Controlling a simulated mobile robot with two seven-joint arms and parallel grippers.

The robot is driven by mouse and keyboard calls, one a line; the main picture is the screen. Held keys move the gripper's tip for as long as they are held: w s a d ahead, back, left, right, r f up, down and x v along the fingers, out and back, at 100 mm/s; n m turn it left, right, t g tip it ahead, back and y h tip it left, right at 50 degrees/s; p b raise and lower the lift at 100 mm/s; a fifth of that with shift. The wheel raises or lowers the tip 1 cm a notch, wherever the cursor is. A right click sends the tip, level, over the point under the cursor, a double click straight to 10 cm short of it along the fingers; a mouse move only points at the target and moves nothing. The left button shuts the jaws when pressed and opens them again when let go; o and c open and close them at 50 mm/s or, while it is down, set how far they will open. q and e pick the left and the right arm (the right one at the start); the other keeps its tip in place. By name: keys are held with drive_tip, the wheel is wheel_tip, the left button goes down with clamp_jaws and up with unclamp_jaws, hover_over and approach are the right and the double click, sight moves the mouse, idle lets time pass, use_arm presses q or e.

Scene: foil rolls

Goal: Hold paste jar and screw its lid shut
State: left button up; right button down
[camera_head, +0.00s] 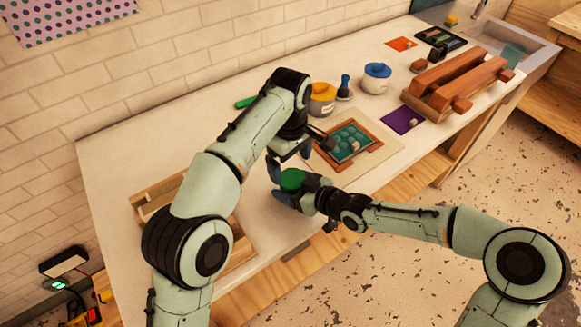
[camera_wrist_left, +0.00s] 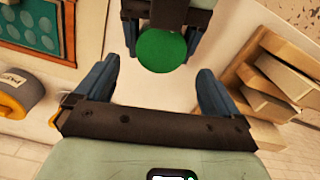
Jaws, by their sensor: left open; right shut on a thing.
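A round green lid (camera_head: 292,179) tops the paste jar, whose body is mostly hidden in my right gripper. My right gripper (camera_head: 290,190) is shut on the jar near the table's front edge. My left gripper (camera_head: 290,165) is open and just above the jar, pointing down. In the left wrist view the green lid (camera_wrist_left: 162,50) lies between and a little beyond the tips of my open left fingers (camera_wrist_left: 162,70). They appear apart from the lid. How tightly the lid sits on the jar cannot be seen.
A yellow-lidded jar (camera_head: 322,93) and a blue-lidded jar (camera_head: 376,72) stand behind. A framed green board (camera_head: 350,141) lies to the right, a wooden tray (camera_head: 150,199) to the left. A wooden press (camera_head: 455,88) stands far right.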

sight(292, 178)
use_arm(q)
drive_tip(key=shift+o, duration=0.4)
drive_tip(key=shift+r, duration=0.1)
drive_tip(key=shift+r, duration=0.25)
wheel_tip(292, 178, up, 7)
drive_tip(key=a+m+h, duration=0.1)
drive_tip(key=a+m, duration=0.1)
drive_tip(key=m, duration=0.1)
drive_tip(key=shift+m+h, duration=0.3)
drive_tip(key=shift+h, duration=0.1)
drive_tip(key=shift+s+f, duration=0.1)
drive_tip(key=shift+f, duration=0.1)
drive_tip(key=f, duration=0.4)
drive_tip(key=d+f, duration=0.1)
drive_tip(key=f, duration=0.2)
drive_tip(key=d+f, duration=0.1)
drive_tip(key=f, duration=0.3)
drive_tip(key=shift+s+f, duration=0.1)
drive_tip(key=shift+f, duration=0.2)
